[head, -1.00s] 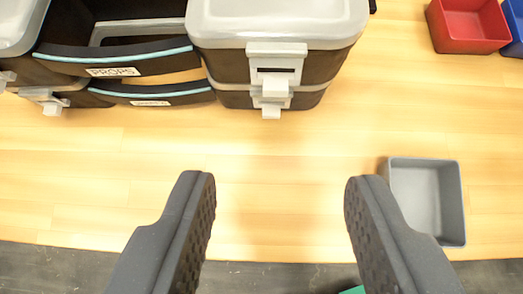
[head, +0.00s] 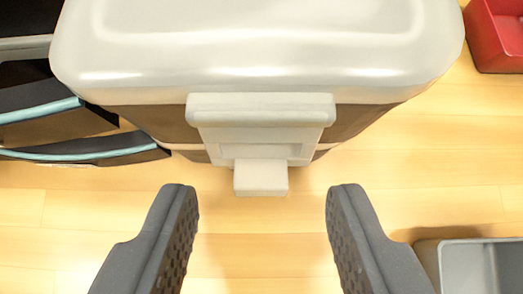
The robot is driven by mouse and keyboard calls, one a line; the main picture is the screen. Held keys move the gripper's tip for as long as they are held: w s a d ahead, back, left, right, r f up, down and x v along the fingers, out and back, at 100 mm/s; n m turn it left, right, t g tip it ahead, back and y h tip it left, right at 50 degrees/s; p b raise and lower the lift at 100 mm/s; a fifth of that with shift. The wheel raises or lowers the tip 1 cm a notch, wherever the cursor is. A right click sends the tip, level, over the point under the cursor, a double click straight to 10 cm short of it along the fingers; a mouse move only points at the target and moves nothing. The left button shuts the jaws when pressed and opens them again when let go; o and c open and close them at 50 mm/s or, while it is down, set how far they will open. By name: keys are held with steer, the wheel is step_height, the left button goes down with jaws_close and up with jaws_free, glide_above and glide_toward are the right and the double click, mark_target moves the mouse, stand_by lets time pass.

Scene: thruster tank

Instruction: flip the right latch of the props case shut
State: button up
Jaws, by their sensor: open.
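The props case (head: 260,50) has a pale grey lid and a dark brown body, and fills the top middle of the view. Its right latch (head: 261,140) is a light grey piece on the front face, with a small tab (head: 260,178) sticking out at its lower end toward me. I cannot tell from this angle whether the latch is fastened. My gripper (head: 262,190) is open and empty. Its two dark, textured fingers stand apart to the left and right of the latch tab, with the tips just nearer to me than the tab and touching nothing visible.
A grey bin (head: 465,262) sits at the lower right, close to my right finger. A red bin (head: 502,35) is at the upper right. Dark curved handles with teal trim (head: 90,148) are at the left. The light wooden tabletop between is clear.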

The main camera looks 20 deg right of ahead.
mark_target(261, 152)
steer(key=shift+w+d+f, duration=0.2)
steer(key=shift+w+f, duration=0.3)
jaws_close()
steer(key=shift+f+t+b, duration=0.3)
steer(key=shift+b, duration=0.5)
steer(key=b, duration=0.1)
steer(key=t+b, duration=0.1)
steer(key=shift+f+t+h+b, duration=0.3)
steer(key=shift+h+b, duration=0.1)
steer(key=shift+b, duration=0.4)
steer(key=shift+t, duration=0.3)
steer(key=shift+r, duration=0.1)
